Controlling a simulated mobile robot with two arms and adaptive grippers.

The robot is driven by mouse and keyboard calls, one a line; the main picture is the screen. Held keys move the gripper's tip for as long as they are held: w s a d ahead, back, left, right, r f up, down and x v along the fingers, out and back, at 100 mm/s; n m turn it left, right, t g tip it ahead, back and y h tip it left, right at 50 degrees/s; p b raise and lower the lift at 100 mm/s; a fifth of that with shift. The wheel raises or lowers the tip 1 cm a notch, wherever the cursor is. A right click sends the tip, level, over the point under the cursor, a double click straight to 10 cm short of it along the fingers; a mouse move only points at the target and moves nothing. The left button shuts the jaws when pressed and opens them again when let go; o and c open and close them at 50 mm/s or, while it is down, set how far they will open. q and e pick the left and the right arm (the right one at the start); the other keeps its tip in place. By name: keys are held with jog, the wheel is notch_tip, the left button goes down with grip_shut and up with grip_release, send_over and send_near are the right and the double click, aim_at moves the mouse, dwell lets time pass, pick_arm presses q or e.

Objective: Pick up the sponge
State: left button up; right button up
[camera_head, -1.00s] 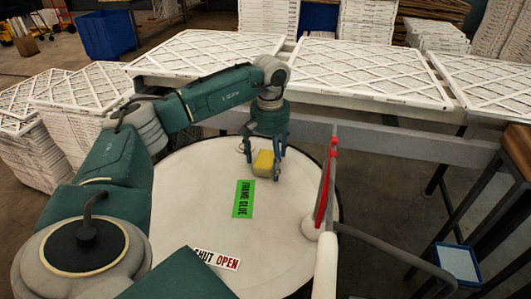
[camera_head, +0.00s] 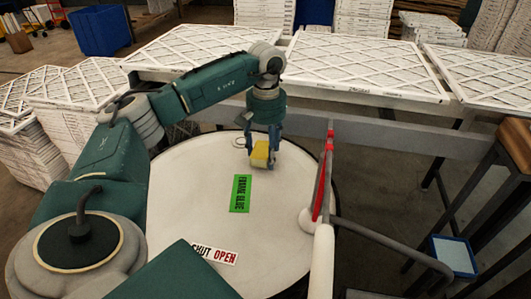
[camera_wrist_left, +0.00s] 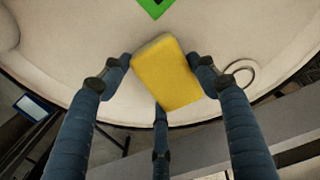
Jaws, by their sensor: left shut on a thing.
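The yellow sponge (camera_head: 261,155) is between the fingers of my left gripper (camera_head: 264,150), over the far part of the round white table (camera_head: 190,200). In the left wrist view the sponge (camera_wrist_left: 165,75) sits between the blue fingertips of the left gripper (camera_wrist_left: 163,80), which are shut on it. Two fingers press from the sides and a third is below it in the picture. I cannot tell whether the sponge touches the table. My right gripper is not in view.
A green label (camera_head: 240,193) and a SHUT OPEN label (camera_head: 214,254) lie on the table. A red-edged upright part (camera_head: 323,180) stands at its right. White filters (camera_head: 365,65) lie on a rack behind. A ring (camera_wrist_left: 240,74) is beside the sponge.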

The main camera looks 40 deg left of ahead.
pick_arm(q)
notch_tip(320, 180, up, 10)
jog(key=shift+w+f, duration=0.1)
jog(key=shift+f, duration=0.1)
notch_tip(320, 180, up, 8)
jog(key=p, duration=0.3)
send_over(267, 149)
jog(key=shift+r, duration=0.55)
jog(key=shift+s, duration=0.2)
